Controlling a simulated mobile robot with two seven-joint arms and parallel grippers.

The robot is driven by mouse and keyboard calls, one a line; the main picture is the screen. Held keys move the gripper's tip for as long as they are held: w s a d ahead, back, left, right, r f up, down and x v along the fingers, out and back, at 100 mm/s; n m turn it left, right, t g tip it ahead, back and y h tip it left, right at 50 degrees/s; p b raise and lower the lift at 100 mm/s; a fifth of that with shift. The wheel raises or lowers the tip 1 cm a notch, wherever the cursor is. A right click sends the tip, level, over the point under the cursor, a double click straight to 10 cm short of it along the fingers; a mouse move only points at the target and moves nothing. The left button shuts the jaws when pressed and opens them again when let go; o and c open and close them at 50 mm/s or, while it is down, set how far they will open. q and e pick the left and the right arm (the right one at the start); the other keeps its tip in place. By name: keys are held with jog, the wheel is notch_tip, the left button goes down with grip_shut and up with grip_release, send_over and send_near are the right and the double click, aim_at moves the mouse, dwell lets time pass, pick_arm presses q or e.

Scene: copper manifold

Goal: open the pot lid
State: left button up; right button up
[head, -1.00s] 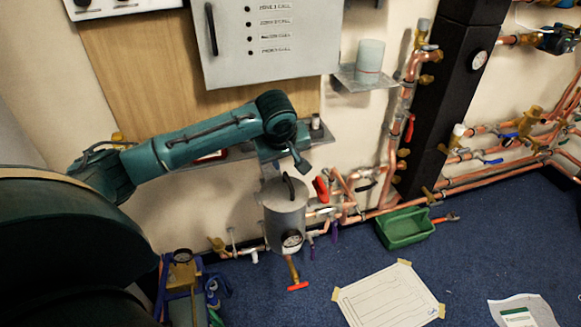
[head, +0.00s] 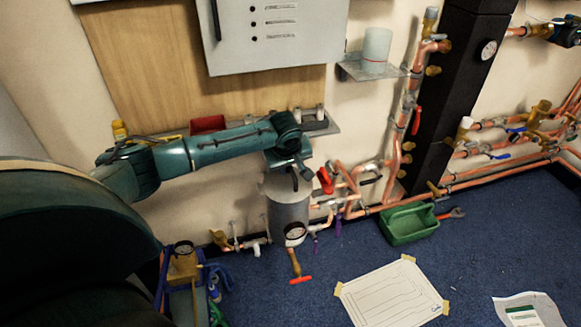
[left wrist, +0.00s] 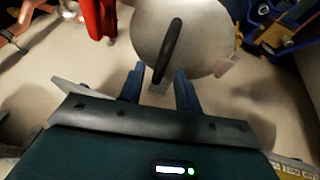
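The pot is a grey metal cylinder (head: 289,212) with a round gauge on its front, standing by the copper pipes near the wall. Its pale round lid (left wrist: 195,35) carries a dark bar handle (left wrist: 172,45) in the left wrist view. My left gripper (head: 296,172) is just above the pot top in the head view and partly hides the lid. In the left wrist view my left gripper (left wrist: 159,72) has its two blue fingers apart, with the handle's near end in front of the gap. Nothing is held. My right gripper is out of view.
A red-handled valve (head: 325,181) and copper pipes (head: 350,190) stand close to the pot's right. A narrow shelf (head: 318,127) is on the wall behind my arm.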

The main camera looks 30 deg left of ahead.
pick_arm(q)
grip_shut()
dwell(0.4)
